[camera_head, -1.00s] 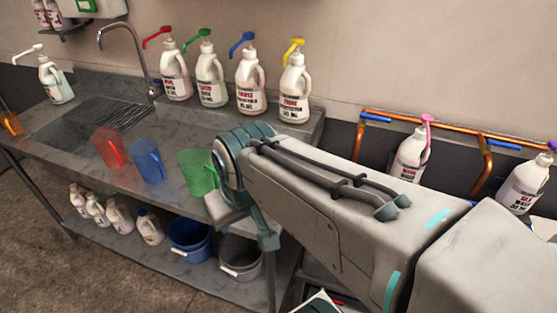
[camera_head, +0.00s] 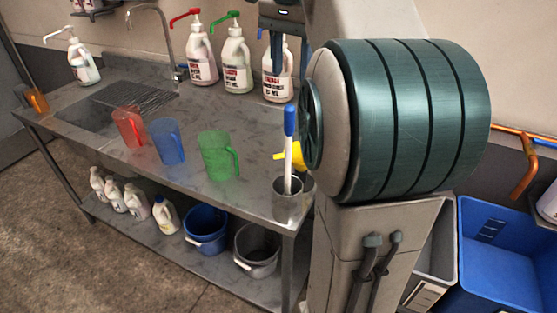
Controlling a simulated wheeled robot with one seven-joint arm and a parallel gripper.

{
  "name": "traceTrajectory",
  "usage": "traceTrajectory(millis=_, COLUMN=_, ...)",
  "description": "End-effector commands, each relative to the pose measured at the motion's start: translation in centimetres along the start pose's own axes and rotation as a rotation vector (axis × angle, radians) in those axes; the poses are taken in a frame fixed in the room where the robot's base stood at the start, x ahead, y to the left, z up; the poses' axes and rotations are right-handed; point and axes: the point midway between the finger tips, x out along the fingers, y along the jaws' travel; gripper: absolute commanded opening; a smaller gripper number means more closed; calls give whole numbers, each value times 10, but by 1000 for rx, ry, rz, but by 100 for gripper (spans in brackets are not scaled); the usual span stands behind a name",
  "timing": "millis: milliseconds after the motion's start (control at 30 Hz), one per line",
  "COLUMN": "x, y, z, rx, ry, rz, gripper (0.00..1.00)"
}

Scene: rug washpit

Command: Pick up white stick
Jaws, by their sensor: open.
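A white stick (camera_head: 288,165) with a blue top end stands nearly upright in a small metal cup (camera_head: 288,207) at the right front end of the steel counter. Its lower end is hidden inside the cup. My gripper (camera_head: 290,62) is at the top of the view, pointing down, above the stick and apart from it. Its jaws are open and appear empty. My large arm joint partly covers the right finger.
Red (camera_head: 129,127), blue (camera_head: 167,140) and green (camera_head: 216,155) jugs stand left of the cup. Pump bottles (camera_head: 237,62) line the counter's back. A yellow piece shows behind the stick. A blue bin (camera_head: 500,262) is at right.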

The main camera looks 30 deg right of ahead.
Motion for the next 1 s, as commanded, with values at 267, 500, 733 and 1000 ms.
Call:
traceTrajectory(millis=267, x=34, y=1, z=-1, rx=16, ry=-5, rz=7, gripper=47)
traceTrajectory(millis=500, x=74, y=0, z=-1, rx=14, ry=-3, rz=5, gripper=47)
traceTrajectory(millis=733, x=88, y=0, z=-1, rx=13, ry=-3, rz=4, gripper=47)
traceTrajectory(millis=1000, x=123, y=1, z=2, rx=14, ry=-4, rz=6, gripper=47)
